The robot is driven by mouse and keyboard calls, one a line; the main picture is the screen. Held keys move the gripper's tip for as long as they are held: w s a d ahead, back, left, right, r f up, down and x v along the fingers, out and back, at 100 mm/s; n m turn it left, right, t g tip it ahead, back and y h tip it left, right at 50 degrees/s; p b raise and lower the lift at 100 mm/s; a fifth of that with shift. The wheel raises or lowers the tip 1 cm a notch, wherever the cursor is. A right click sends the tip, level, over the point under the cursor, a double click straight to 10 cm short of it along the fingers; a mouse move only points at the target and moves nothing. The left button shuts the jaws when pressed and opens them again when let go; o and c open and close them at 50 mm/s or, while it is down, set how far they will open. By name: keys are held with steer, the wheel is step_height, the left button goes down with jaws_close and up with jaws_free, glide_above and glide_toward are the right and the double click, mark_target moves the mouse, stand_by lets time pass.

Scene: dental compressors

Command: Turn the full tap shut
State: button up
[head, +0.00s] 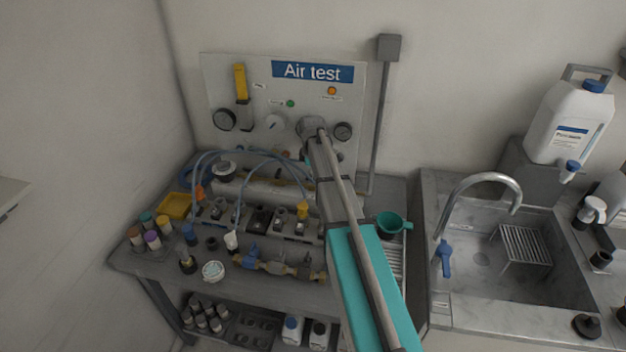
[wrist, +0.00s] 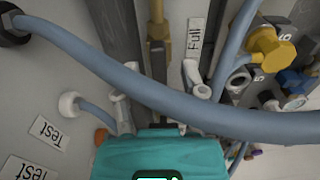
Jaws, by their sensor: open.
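The "Full" label (wrist: 195,38) is near the top middle of the wrist view. Beside it, left, is a narrow brass-coloured fitting (wrist: 157,32) with a dark lower part; I cannot tell for certain whether this is the full tap or how far it is turned. My gripper (wrist: 158,100) is open, its grey fingers either side of the dark strip below the fitting. A thick blue hose crosses the view between camera and fingers, hiding part of them. I see nothing held. In the head view my arm hides the gripper's working area.
Blue hoses (head: 262,152) arch over the valve block. A yellow tray (head: 174,205) and several small bottles are at left; a sink (head: 480,262) is at right.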

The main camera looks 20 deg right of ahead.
steer(key=shift+f, duration=0.15)
jaws_close()
steer(key=shift+d, duration=0.15)
stand_by(0.4)
